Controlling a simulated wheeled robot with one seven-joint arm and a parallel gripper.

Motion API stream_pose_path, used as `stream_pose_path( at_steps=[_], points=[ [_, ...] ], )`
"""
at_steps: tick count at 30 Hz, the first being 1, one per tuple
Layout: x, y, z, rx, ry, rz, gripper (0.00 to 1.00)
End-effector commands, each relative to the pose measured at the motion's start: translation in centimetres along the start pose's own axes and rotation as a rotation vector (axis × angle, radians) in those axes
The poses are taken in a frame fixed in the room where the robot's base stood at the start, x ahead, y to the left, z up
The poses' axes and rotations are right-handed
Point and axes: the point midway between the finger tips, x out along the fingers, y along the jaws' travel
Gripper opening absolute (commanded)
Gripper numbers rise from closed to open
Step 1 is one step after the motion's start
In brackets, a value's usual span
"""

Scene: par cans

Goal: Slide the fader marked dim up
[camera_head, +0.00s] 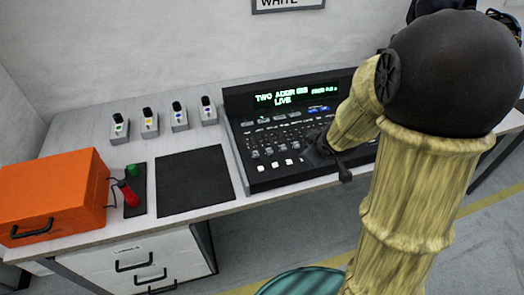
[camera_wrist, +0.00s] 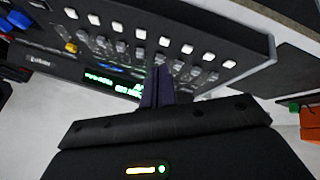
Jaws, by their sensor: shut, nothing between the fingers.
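The lighting console (camera_head: 243,165) stands on the table, dark, with a lit green display (camera_head: 290,95) and rows of small keys and fader caps. In the wrist view its panel (camera_wrist: 250,48) runs across the top, with a row of white keys and grey caps. No label reading dim is legible, so I cannot tell which fader is marked dim. My gripper (camera_wrist: 157,88) is shut and empty, its fingertips close to a grey cap (camera_wrist: 160,58) in the row; touching or apart is unclear. In the head view my arm covers the console's right part.
Several small labelled switch boxes (camera_head: 150,124) stand at the back left. A black mat (camera_head: 195,182), a plate with red and green plugs (camera_head: 130,188) and an orange case (camera_head: 50,195) lie left of the console. White drawers (camera_head: 150,268) are below the table.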

Motion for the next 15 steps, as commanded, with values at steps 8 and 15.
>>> stream_pose_path(
  at_steps=[8,15],
  points=[
    [1.4,-1.7,-6.2,-0.482,0.230,-0.150,0.00],
    [1.6,-5.2,-7.3,-0.773,0.350,-0.338,0.00]
  ],
)
